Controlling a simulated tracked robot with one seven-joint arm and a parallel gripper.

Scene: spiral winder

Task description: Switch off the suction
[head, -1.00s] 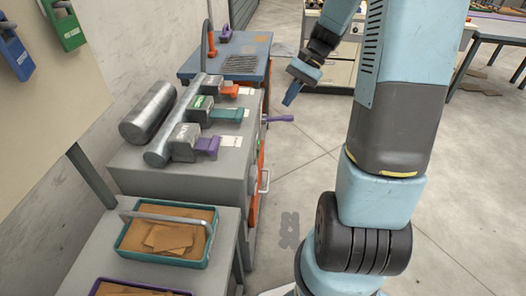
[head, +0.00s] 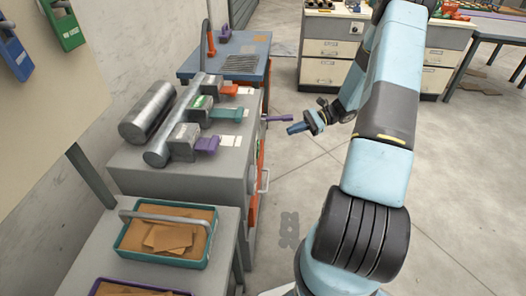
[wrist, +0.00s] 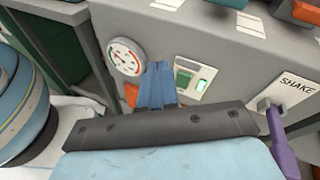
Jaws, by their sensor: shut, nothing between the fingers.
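In the wrist view a panel switch (wrist: 188,79) with a green part and a lit pale green part sits on the grey cabinet front. I cannot read a suction label on it. My gripper (wrist: 157,70) is shut and empty, its blue fingers pointing at the cabinet just left of the switch. They hide part of the front between the gauge and the switch; I cannot tell whether they touch. In the head view my gripper (head: 289,130) is right of the grey cabinet (head: 215,182), with its fingers pointing left. The switch is not visible there.
A round dial gauge (wrist: 125,57) is left of my fingers. A purple lever (wrist: 280,145) labelled SHAKE sticks out on the right; it also shows in the head view (head: 278,118). A teal tray (head: 165,253) stands nearer. The floor right of the cabinet is free.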

